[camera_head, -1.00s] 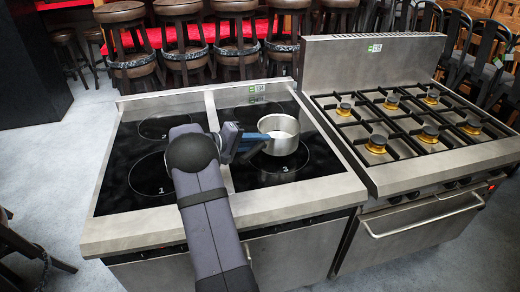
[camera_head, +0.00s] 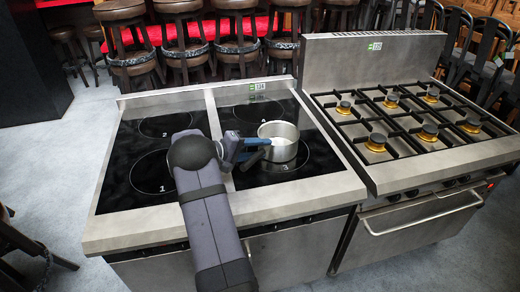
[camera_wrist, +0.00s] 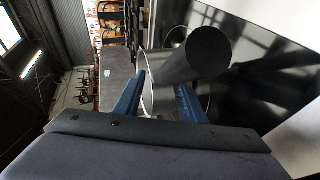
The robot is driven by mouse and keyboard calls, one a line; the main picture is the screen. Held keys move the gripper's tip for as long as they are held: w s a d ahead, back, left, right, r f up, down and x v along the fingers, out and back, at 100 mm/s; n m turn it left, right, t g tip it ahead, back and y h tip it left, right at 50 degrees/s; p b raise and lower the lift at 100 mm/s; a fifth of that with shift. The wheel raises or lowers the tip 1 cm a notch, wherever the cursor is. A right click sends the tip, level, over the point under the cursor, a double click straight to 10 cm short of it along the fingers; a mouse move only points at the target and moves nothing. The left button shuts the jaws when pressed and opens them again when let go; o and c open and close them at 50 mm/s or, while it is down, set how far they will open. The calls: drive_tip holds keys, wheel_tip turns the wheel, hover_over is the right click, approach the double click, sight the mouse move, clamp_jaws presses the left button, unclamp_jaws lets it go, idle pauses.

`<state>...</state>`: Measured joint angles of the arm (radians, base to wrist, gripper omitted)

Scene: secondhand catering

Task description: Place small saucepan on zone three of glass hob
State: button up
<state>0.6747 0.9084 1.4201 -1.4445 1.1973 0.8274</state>
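The small saucepan (camera_head: 280,151) is a shiny, light metal pan, upright over the rear part of zone three (camera_head: 285,170) on the right side of the glass hob (camera_head: 155,190). The printed 3 shows in front of it. I cannot tell whether its base touches the glass. My gripper (camera_head: 257,148) reaches it from the left. In the wrist view, the blue fingers of my gripper (camera_wrist: 160,100) stand on either side of the saucepan (camera_wrist: 149,95), with a grey cylindrical part, seemingly its handle, close to the camera. The grip contact is partly hidden.
A gas range (camera_head: 420,125) with several burners and black grates stands close on the right. Zone one (camera_head: 150,180) and zone two (camera_head: 165,127) on the left of the hob are bare. Bar stools (camera_head: 235,45) line the back.

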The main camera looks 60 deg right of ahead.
drive_tip(key=shift+r, duration=0.15)
drive_tip(key=shift+w+a, duration=0.2)
drive_tip(key=shift+a, duration=0.15)
drive_tip(key=b+v, duration=0.4)
drive_tip(key=v, duration=0.7)
drive_tip(key=a+f+n+t+y, duration=0.1)
drive_tip(key=a+f+y, duration=0.1)
drive_tip(key=a, duration=0.4)
drive_tip(key=s+a+f+n+t+y, duration=0.1)
drive_tip(key=a+f+n+y, duration=0.1)
drive_tip(key=a, duration=0.5)
drive_tip(key=s+a+f+n+t+y+p, duration=0.1)
drive_tip(key=a+f, duration=0.1)
drive_tip(key=a, duration=0.4)
drive_tip(key=shift+s+a+f+t+y, duration=0.1)
drive_tip(key=shift+a+f+t+y, duration=0.05)
drive_tip(key=shift+a+t+y, duration=0.2)
drive_tip(key=s+a+f+n+t+y, duration=0.1)
drive_tip(key=s+a+y, duration=0.15)
drive_tip(key=a, duration=0.55)
drive_tip(key=s+a+f+n+t+y+p, duration=0.1)
drive_tip(key=s+a+f+y, duration=0.1)
drive_tip(key=s+a, duration=0.35)
drive_tip(key=s+a+f+n+t+y, duration=0.1)
drive_tip(key=a+y, duration=0.1)
drive_tip(key=a, duration=0.7)
wheel_tip(320, 180, down, 42)
drive_tip(key=b, duration=4.1)
drive_tip(key=shift+b, duration=0.3)
